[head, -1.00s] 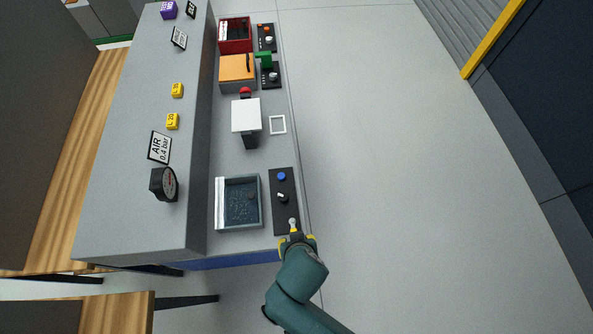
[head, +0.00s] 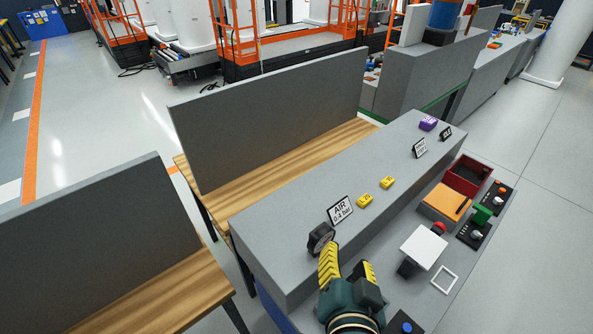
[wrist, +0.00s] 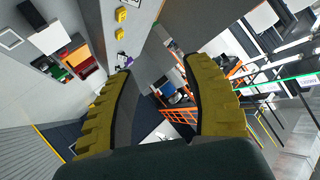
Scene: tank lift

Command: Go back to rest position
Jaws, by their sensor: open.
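My gripper (head: 347,266) is raised at the bottom middle of the head view, fingers pointing up, in front of the grey bench near the black gauge (head: 321,238). Its yellow-padded fingers stand apart with nothing between them. The wrist view shows the same open gripper (wrist: 155,68) with a clear gap, looking out over the hall. The water basin is not visible in the head view. Of its control panel, a blue button (head: 403,327) shows at the bottom edge.
On the bench's lower level are a white square plate (head: 423,250), a white frame (head: 445,280), an orange box (head: 446,202) and a red bin (head: 467,175). Open floor lies at right.

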